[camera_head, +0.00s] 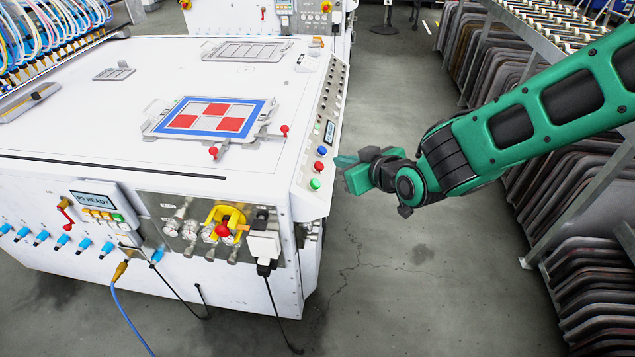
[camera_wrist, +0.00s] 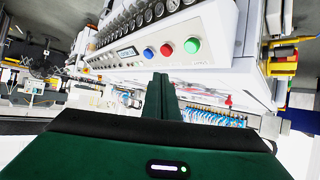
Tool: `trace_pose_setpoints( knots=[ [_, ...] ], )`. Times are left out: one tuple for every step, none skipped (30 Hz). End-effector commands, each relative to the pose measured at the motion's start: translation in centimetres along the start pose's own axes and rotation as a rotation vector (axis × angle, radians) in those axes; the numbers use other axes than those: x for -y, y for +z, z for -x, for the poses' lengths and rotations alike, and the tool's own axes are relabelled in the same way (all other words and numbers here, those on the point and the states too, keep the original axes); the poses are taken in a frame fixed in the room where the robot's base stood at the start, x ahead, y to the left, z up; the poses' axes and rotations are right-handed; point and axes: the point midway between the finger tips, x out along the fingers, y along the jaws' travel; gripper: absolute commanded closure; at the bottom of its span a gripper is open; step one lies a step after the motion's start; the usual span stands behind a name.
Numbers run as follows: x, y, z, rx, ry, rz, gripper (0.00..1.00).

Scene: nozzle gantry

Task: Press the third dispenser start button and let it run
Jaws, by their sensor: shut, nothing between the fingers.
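The white machine (camera_head: 60,100) has a slanted side panel with a green button (camera_head: 315,184), a red button (camera_head: 319,166) and a blue button (camera_head: 321,150) in a row. In the wrist view the green button (camera_wrist: 192,45) is at the right of that row. A small box with a display (camera_head: 94,200) that seems to read "P3 READY" is on the front face, with yellow buttons and a green one (camera_head: 117,217). My gripper (camera_head: 345,166) is shut and empty, just right of the slanted panel. Its fingertips (camera_wrist: 161,78) show below the buttons, apart from them.
A red, white and blue framed plate (camera_head: 210,117) with red-knobbed clamps lies on the machine top. Yellow-handled fittings (camera_head: 226,220) and a cable plug stick out of the front face. A rack of dark panels (camera_head: 590,290) stands at right. The floor between is clear.

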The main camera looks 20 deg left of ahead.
Motion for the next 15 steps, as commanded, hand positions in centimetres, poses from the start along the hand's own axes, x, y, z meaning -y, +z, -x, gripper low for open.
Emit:
trace_pose_setpoints(
  knots=[
    [0.5, 0.5, -0.5, 0.003, -0.004, -0.001, 1.00],
    [0.7, 0.7, -0.8, 0.003, -0.004, -0.001, 1.00],
    [0.9, 0.9, -1.2, 0.002, -0.003, 0.000, 1.00],
    [1.1, 1.1, -1.4, 0.002, -0.003, 0.000, 1.00],
    [1.3, 1.3, -1.7, 0.002, -0.003, 0.000, 1.00],
    [1.6, 1.6, -2.1, 0.003, -0.003, 0.000, 1.00],
    [1.8, 1.7, -2.3, 0.002, -0.003, -0.001, 1.00],
    [2.0, 1.9, -2.5, 0.001, -0.003, -0.001, 1.00],
    [2.2, 2.1, -2.9, 0.002, -0.003, 0.000, 1.00],
    [2.3, 2.3, -3.1, 0.003, -0.002, 0.000, 1.00],
    [2.4, 2.4, -3.3, 0.002, -0.002, 0.000, 1.00],
    [2.6, 2.6, -3.5, 0.002, -0.002, 0.000, 1.00],
    [2.8, 2.7, -3.7, 0.002, -0.002, 0.000, 1.00],
    [2.9, 2.9, -3.8, 0.002, -0.002, 0.000, 1.00],
    [2.9, 3.0, -4.0, 0.002, -0.001, 0.000, 1.00]
  ],
)
